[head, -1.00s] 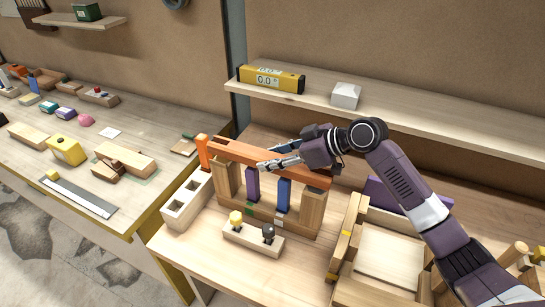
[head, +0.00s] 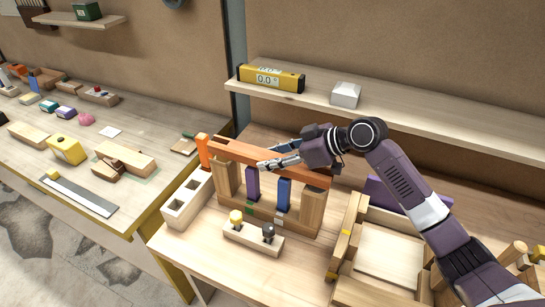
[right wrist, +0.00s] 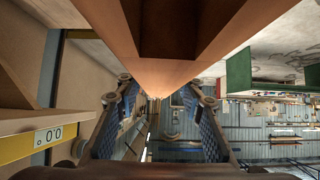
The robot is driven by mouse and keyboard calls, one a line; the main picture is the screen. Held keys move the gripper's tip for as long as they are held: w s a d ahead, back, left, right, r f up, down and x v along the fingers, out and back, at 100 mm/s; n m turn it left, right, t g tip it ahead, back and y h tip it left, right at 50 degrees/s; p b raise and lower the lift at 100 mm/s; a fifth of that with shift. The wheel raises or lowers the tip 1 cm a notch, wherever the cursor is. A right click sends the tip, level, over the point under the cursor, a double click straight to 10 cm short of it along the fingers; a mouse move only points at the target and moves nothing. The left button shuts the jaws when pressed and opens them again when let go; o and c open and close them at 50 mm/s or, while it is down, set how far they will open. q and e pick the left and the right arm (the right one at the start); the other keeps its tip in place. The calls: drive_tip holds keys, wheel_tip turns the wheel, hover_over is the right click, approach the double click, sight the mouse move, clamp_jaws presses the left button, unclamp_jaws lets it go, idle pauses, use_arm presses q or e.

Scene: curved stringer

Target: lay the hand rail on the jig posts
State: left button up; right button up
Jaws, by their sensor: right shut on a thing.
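The hand rail (head: 238,151) is a long orange-brown bar, running from upper left to lower right over the jig. It passes over a left wooden post (head: 227,180), a purple post (head: 253,184), a blue post (head: 283,194) and a right wooden post (head: 312,210). I cannot tell whether it touches all the post tops or sits slightly above them. In the right wrist view, the rail (right wrist: 165,72) runs between the two blue-padded fingers. My left gripper is not in view.
An upright orange piece (head: 203,150) stands by the rail's left end, near a pale block with square holes (head: 187,201). A small block with yellow and dark knobs (head: 252,238) lies in front. A wooden tray (head: 388,262) is at right. A shelf (head: 400,118) runs behind.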

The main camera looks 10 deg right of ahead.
drive_tip(key=shift+r, duration=0.1)
drive_tip(key=shift+f+b, duration=0.8)
drive_tip(key=shift+f, duration=0.6)
drive_tip(key=o, duration=1.4)
drive_tip(key=shift+o, duration=0.6)
drive_tip(key=shift+s+d+r, duration=0.1)
drive_tip(key=shift+s+d, duration=0.05)
drive_tip(key=shift+d, duration=0.15)
drive_tip(key=v, duration=1.1)
drive_tip(key=shift+s+r, duration=0.1)
drive_tip(key=shift+r, duration=0.1)
